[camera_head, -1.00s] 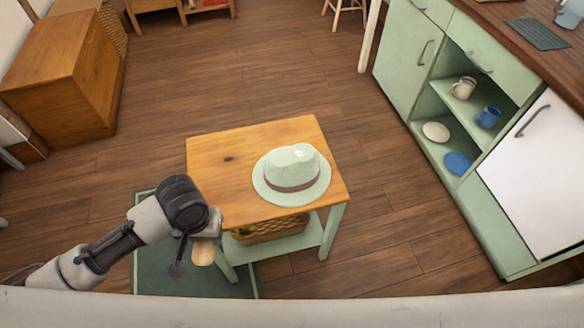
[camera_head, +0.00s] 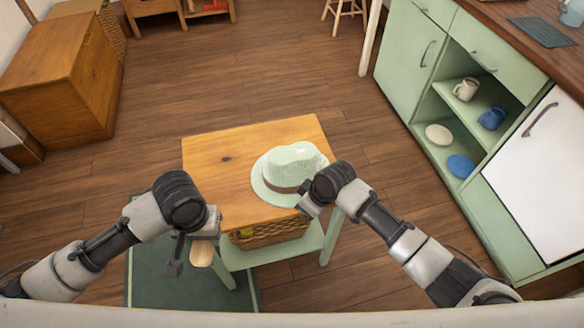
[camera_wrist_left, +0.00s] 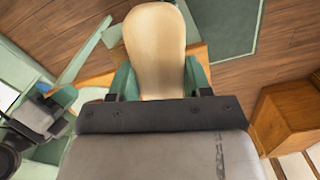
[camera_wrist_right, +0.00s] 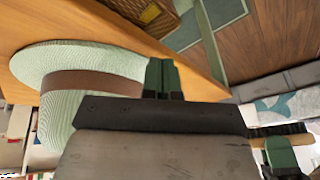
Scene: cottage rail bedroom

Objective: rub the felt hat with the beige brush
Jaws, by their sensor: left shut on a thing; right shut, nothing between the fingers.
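The pale green felt hat (camera_head: 281,170) with a brown band sits on the wooden table, crown up. It also shows in the right wrist view (camera_wrist_right: 95,100). My left gripper (camera_head: 204,238) is shut on the beige brush (camera_head: 202,254), off the table's near left corner. The brush fills the jaws in the left wrist view (camera_wrist_left: 155,45); its far side is hidden there. My right gripper (camera_head: 308,208) is shut and empty at the hat's near right side, hiding part of the brim. In the right wrist view its closed fingertips (camera_wrist_right: 162,76) are close beside the brim; I cannot tell whether they touch.
The table top (camera_head: 225,160) is bare left of the hat. A wicker basket (camera_head: 268,234) stands on the shelf below, and a green rug (camera_head: 150,265) lies at the left. Green cabinets (camera_head: 405,60) stand at the right. The floor behind the table is clear.

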